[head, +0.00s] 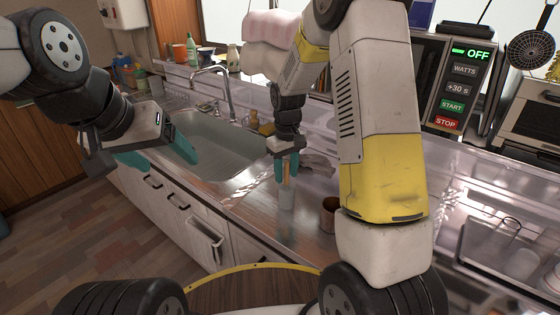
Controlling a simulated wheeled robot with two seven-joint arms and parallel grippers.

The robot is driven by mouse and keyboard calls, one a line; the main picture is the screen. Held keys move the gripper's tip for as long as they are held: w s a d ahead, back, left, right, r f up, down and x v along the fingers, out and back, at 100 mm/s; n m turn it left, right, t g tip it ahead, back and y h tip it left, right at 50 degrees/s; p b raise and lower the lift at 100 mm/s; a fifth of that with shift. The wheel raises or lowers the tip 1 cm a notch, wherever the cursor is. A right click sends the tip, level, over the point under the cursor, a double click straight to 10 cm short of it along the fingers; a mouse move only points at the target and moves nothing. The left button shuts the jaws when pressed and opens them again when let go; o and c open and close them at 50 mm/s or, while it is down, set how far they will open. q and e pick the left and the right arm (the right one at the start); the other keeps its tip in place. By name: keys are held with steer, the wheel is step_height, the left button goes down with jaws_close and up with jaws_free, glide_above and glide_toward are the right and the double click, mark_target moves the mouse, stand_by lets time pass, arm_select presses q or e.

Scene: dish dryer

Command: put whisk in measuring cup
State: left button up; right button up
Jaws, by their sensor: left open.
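My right gripper (287,167) hangs over the counter with its teal fingers close together on either side of a slim tan handle, which looks like the whisk (287,172). Directly below the fingers is a small pale, see-through upright shape, which looks like the measuring cup (287,198) on the counter. The handle's lower end meets this shape; the whisk's wires cannot be made out, so I cannot tell how deep they are inside. My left gripper (157,156) is open and empty at the left, in front of the sink, with its teal fingers spread wide.
A brown copper-coloured cup (328,214) stands on the counter (255,208) to the right of the measuring cup. The sink (215,143) with its tap (228,95) lies behind and left. A clear dish dryer (475,180) is at the right. A grey cloth-like item (318,163) lies behind.

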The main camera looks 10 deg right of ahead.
steer(key=s+d+r+m+t+y, duration=0.1)
steer(key=s+r+t, duration=0.1)
steer(key=s+r, duration=0.45)
steer(key=s+d+r+m+t+y, duration=0.1)
steer(key=s+r, duration=0.2)
steer(key=r, duration=0.7)
steer(key=s+r+m+t, duration=0.1)
steer(key=s+r, duration=0.2)
steer(key=s, duration=0.4)
steer(key=s+d+r+m+t, duration=0.1)
steer(key=s+r+t, duration=0.1)
steer(key=s, duration=0.4)
steer(key=shift+s+r+m, duration=0.4)
steer(key=shift+r, duration=0.5)
